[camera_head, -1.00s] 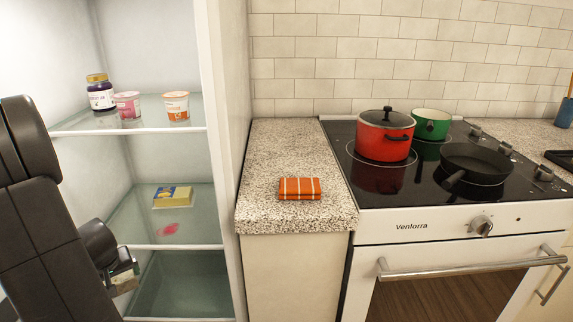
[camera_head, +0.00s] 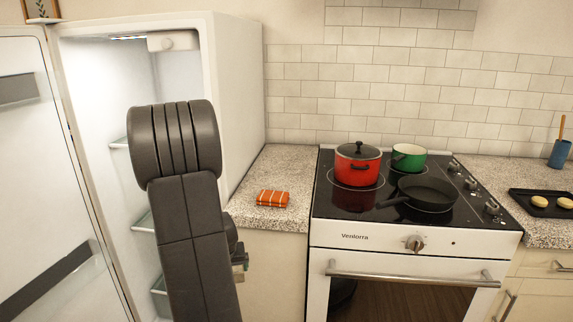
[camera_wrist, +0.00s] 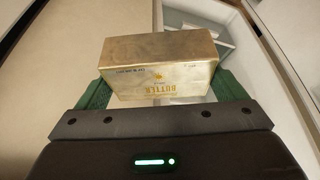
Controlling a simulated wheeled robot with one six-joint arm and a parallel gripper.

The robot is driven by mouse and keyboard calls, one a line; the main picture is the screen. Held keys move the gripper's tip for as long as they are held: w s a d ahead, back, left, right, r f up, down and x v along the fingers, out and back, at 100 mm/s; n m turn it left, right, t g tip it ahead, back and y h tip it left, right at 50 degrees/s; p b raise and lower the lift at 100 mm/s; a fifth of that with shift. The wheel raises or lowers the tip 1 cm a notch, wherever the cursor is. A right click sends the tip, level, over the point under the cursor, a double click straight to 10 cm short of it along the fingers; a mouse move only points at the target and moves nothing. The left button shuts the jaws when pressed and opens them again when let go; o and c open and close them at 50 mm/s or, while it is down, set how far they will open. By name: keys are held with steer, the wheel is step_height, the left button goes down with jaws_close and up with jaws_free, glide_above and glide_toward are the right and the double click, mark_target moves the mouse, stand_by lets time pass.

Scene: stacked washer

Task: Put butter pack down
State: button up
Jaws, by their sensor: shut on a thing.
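The butter pack (camera_wrist: 165,62), a pale gold box with "BUTTER" printed on it, sits between the two green fingers of my gripper (camera_wrist: 160,90) in the wrist view. My gripper is shut on it. In the head view, only a small part of my gripper (camera_head: 241,262) shows beside my arm, in front of the counter cabinet near the fridge's right edge. The butter pack cannot be made out there.
The fridge (camera_head: 238,110) stands open at left, its shelves mostly behind my arm. The granite counter (camera_head: 285,175) holds an orange striped cloth (camera_head: 272,198) and has free room. The stove (camera_head: 340,215) carries a red pot (camera_head: 357,168), green pot (camera_head: 408,158) and black pan (camera_head: 427,192).

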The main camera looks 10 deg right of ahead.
step_height(320, 180, up, 15)
steer(key=p, duration=1.3)
steer(key=s+d+r+m+h, duration=0.1)
steer(key=d+r+m, duration=0.3)
steer(key=d+r, duration=0.6)
step_height(320, 180, up, 3)
steer(key=shift+d+m+h+b, duration=0.3)
steer(key=shift+d+h+b, duration=0.1)
